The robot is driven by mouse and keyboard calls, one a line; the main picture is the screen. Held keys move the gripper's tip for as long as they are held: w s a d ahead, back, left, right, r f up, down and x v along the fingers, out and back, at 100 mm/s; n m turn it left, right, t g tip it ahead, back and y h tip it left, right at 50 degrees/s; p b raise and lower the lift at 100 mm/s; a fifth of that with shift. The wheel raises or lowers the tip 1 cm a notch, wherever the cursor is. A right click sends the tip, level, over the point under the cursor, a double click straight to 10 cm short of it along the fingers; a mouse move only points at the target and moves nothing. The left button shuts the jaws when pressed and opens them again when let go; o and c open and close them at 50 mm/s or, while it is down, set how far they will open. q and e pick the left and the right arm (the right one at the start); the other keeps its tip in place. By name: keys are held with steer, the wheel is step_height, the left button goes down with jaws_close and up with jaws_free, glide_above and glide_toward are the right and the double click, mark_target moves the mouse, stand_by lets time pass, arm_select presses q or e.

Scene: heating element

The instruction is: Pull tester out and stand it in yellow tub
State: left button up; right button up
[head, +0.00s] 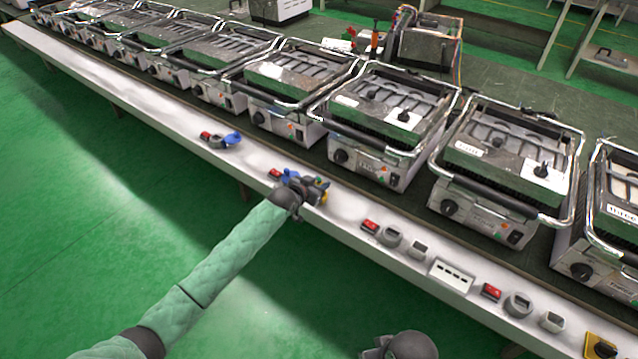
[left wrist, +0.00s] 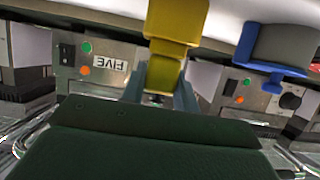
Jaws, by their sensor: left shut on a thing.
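My left gripper (head: 312,188) is at the front edge of the white bench. In the left wrist view its fingers (left wrist: 160,92) are shut on the narrow lower part of a yellow piece (left wrist: 175,28). The yellow piece also shows at the gripper in the head view (head: 323,198). I cannot tell whether it is the tester or part of the yellow tub. A yellow piece with a black round part (head: 603,346) lies at the lower right of the head view. A dark grey part (head: 400,346) at the bottom edge seems to be my right gripper; its jaws are unclear.
Several contact grills (head: 375,125) stand in a row behind the bench strip (head: 335,212). A blue piece (head: 225,138) lies left of my gripper; a blue piece also shows in the left wrist view (left wrist: 278,48). Red switches (head: 370,226) and grey knobs lie to the right.

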arm_select(q)
steer(key=shift+f+b, duration=0.4)
steer(key=shift+f, duration=0.4)
arm_select(e)
steer(key=shift+f, duration=0.4)
arm_select(q)
steer(key=o, duration=1)
steer(key=shift+o, duration=0.2)
steer(key=v, duration=0.7)
steer(key=shift+s+a+r+b, duration=0.2)
steer(key=shift+s+b, duration=0.1)
steer(key=shift+b, duration=0.15)
arm_select(e)
steer(key=shift+w+a+f+t+y, duration=0.25)
steer(key=shift+a+f, duration=0.25)
steer(key=shift+a, duration=0.15)
steer(key=shift+w+a+f+t+y, duration=0.15)
steer(key=shift+w+a+f, duration=0.05)
steer(key=shift+a+f, duration=0.4)
steer(key=shift+a+r, duration=0.1)
steer(key=shift+r, duration=0.05)
